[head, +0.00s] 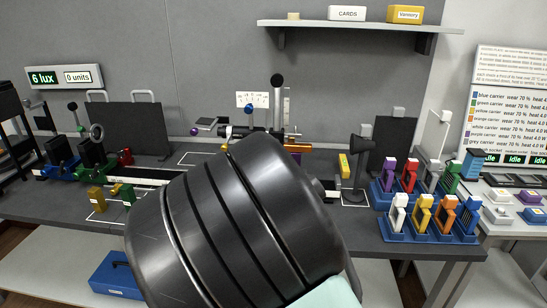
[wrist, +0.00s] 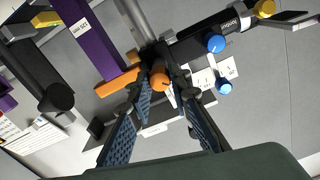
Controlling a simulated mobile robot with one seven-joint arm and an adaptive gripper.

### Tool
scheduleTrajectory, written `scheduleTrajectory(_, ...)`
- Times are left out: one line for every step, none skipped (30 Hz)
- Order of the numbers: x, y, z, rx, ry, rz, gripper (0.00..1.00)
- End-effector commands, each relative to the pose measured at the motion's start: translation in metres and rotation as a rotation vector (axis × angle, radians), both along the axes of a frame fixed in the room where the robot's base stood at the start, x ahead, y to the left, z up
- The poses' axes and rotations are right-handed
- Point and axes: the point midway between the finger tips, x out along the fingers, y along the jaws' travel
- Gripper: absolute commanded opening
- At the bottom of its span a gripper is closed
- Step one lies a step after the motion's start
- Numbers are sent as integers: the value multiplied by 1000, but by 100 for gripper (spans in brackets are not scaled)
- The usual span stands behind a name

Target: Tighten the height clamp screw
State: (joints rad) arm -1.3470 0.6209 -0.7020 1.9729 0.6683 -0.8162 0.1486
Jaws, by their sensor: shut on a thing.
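In the wrist view an orange knob (wrist: 159,78), which looks like the height clamp screw, sits at the foot of a grey post (wrist: 137,20). My gripper (wrist: 161,88) has its two blue-padded fingers on either side of the knob and is shut on it. An orange bar (wrist: 118,82) and a purple block (wrist: 90,43) lie just left of the knob. In the head view the optical stand with its black-topped post (head: 277,95) is at the back middle. My dark arm covers its lower front, and the gripper and knob are hidden there.
In the wrist view two blue knobs (wrist: 215,43) (wrist: 223,86) are close on the right. In the head view, a black lamp-shaped stand (head: 358,150) and blue racks of coloured carriers (head: 420,236) stand right. A shelf (head: 345,24) hangs above. Coloured clamps (head: 95,158) stand left.

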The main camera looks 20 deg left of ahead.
Motion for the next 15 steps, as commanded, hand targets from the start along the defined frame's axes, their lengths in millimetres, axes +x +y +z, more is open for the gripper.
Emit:
scheduleTrajectory(1, -1, -4, 36, 7, -2, 0)
scheduleTrajectory(1, -1, -4, 58, 12, -2, 0)
scheduleTrajectory(1, -2, -4, 88, 19, -3, 0)
scheduleTrajectory(1, -2, -5, 111, 24, -3, 0)
scheduleTrajectory(1, -1, -5, 137, 30, -2, 0)
scheduleTrajectory(1, -2, -5, 173, 39, -2, 0)
scheduleTrajectory(1, -2, -6, 199, 45, -2, 0)
scheduleTrajectory(1, -2, -6, 226, 51, -2, 0)
scheduleTrajectory(1, -2, -6, 264, 60, -2, 0)
scheduleTrajectory(1, -2, -6, 293, 66, -2, 0)
scheduleTrajectory(1, -2, -6, 319, 73, -2, 0)
scheduleTrajectory(1, -2, -6, 358, 82, -2, 0)
scheduleTrajectory(1, -2, -6, 384, 89, -2, 0)
scheduleTrajectory(1, -2, -6, 411, 95, -2, 0)
scheduleTrajectory(1, -2, -6, 449, 104, -1, 0)
